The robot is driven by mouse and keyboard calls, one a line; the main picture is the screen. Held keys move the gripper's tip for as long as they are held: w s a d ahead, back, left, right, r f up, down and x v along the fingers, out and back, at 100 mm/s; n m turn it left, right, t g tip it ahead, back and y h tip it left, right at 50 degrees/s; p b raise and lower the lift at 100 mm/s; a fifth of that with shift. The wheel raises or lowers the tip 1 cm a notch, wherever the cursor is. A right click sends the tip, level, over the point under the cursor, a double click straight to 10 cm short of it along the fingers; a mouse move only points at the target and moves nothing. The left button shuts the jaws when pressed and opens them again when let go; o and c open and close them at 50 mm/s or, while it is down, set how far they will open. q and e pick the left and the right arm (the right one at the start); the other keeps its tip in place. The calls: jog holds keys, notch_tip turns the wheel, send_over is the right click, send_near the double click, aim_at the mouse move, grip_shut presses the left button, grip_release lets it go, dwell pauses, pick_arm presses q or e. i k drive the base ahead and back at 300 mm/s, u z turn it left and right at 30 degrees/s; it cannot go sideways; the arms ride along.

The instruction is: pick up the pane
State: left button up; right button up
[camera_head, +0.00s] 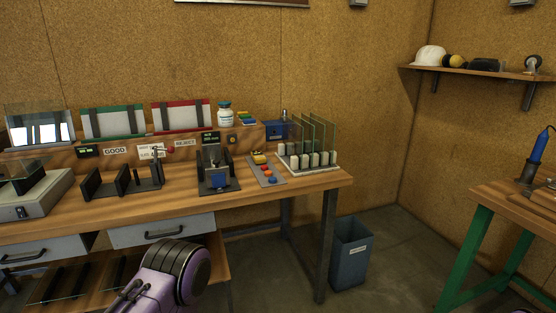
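Several thin clear panes (316,131) with greenish edges stand upright and apart in a white slotted rack (292,166) at the right end of the workbench. Which pane the task means cannot be told from this view. Neither of my grippers is in view. A purple and black link of my own arm shows at the bottom, in front of the bench and below its top, and no gripper touches the panes.
The wooden workbench (270,192) holds a black cradle (123,184), a black fixture with a blue part (217,172), a grey button panel (266,171) and a light-grey device (38,197). Green-edged (112,121) and red-edged (182,115) holders stand behind. A grey bin (350,254) stands right.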

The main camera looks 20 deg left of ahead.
aim_at(34, 123)
jog(key=u, duration=0.65)
jog(key=i, duration=0.9)
jog(key=u, duration=0.95)
